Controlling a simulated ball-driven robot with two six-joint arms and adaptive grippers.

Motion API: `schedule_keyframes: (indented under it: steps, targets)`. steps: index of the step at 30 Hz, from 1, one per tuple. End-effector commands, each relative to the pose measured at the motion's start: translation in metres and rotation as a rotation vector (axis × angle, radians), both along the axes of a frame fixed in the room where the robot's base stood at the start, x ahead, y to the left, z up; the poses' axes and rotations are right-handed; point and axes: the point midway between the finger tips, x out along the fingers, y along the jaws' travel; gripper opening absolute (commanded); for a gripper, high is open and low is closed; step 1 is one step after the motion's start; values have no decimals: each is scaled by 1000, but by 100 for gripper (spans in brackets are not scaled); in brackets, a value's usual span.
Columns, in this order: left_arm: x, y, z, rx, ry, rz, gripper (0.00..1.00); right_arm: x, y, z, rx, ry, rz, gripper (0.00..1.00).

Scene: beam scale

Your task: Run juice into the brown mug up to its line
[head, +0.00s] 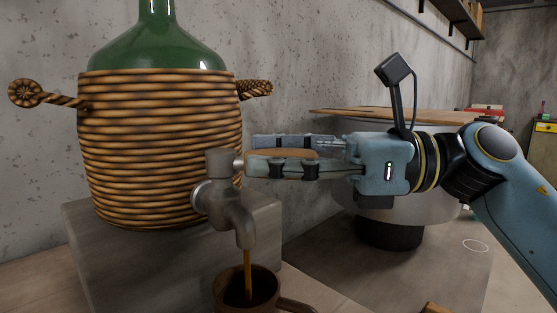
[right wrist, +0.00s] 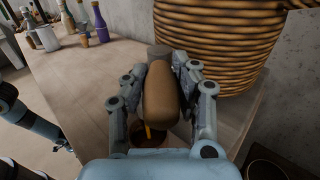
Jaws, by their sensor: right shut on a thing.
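My right gripper (head: 252,153) is shut on the tap's brown wooden handle (head: 285,154), which also shows between the fingers in the right wrist view (right wrist: 161,95). The grey metal tap (head: 236,212) sits at the front of the wicker-wrapped green demijohn (head: 160,140). An orange-brown juice stream (head: 248,268) runs from the spout into the brown mug (head: 262,284). The mug stands under the spout, cut off by the lower edge of the head view. Its fill line and juice level cannot be made out. My left gripper does not show in the head view.
The demijohn stands on a grey block (head: 95,255) against a concrete wall. Behind my right gripper is a pale round vessel on a dark base (head: 388,232), with a wooden board (head: 430,115) above. Several bottles (right wrist: 82,22) stand on the bench in the right wrist view.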

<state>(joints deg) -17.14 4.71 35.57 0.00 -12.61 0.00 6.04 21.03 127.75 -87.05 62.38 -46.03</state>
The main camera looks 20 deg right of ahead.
Motion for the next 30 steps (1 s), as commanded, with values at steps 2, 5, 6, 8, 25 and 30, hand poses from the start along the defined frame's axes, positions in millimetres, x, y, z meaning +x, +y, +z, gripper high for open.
schedule_keyframes:
  steps: [2,5,6,8,25,30]
  targets:
    - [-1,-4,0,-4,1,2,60,0,0,0,0,0,-1,0]
    - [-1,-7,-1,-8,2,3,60,0,0,0,0,0,-1,0]
    - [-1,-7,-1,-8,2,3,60,0,0,0,0,0,-1,0]
    - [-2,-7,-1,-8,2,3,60,0,0,0,0,0,-1,0]
    - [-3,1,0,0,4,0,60,-2,-4,-1,-4,0,-1,40]
    - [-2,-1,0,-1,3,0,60,-8,-21,-2,-9,2,-1,40]
